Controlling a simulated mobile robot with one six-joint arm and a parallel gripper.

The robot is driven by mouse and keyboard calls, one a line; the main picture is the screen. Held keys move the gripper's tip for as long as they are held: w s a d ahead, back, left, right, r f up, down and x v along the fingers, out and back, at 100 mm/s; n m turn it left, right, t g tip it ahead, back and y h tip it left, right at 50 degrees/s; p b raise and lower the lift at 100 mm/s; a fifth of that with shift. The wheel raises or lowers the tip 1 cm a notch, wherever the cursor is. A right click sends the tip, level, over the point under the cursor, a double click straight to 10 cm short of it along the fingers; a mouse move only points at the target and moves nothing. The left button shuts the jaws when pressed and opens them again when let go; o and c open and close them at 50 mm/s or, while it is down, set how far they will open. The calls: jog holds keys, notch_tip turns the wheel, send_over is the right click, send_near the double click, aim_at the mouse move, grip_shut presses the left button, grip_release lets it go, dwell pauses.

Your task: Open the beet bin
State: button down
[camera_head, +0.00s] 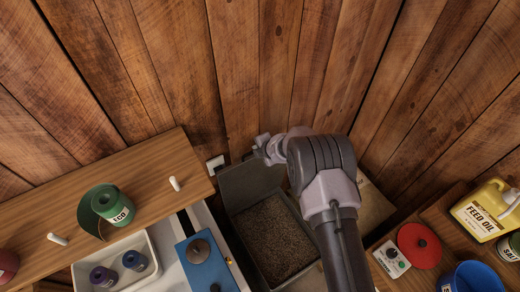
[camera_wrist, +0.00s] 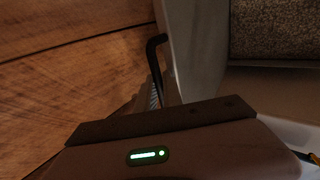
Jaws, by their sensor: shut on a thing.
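A grey bin full of brown pellets (camera_head: 270,242) stands below my arm; no label on it is readable. Its grey lid (camera_head: 244,184) is raised and stands steeply up on the wall side, so the contents show. In the wrist view the pellets (camera_wrist: 280,28) are at the upper right and the pale lid (camera_wrist: 194,50) runs beside a bent black handle (camera_wrist: 155,65). My gripper (camera_head: 266,150) is at the top of the raised lid, shut on the handle; its fingertips are mostly hidden in both views.
A wooden shelf (camera_head: 140,177) with a green roll (camera_head: 113,205) and white pegs is at left. A blue panel with knobs (camera_head: 205,262) adjoins the bin. At right, a counter holds a red disc (camera_head: 418,246), a yellow feed oil jug (camera_head: 482,212) and a blue tub (camera_head: 472,278). The plank wall is close behind.

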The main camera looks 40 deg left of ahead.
jog(key=shift+f, duration=0.1)
jog(key=c, duration=1.5)
grip_release()
jog(key=shift+d, duration=0.1)
jog(key=shift+s+d, duration=0.1)
jog(key=shift+s, duration=0.05)
jog(key=b+v, duration=0.2)
jog(key=v, duration=1.5)
jog(key=shift+r, duration=0.4)
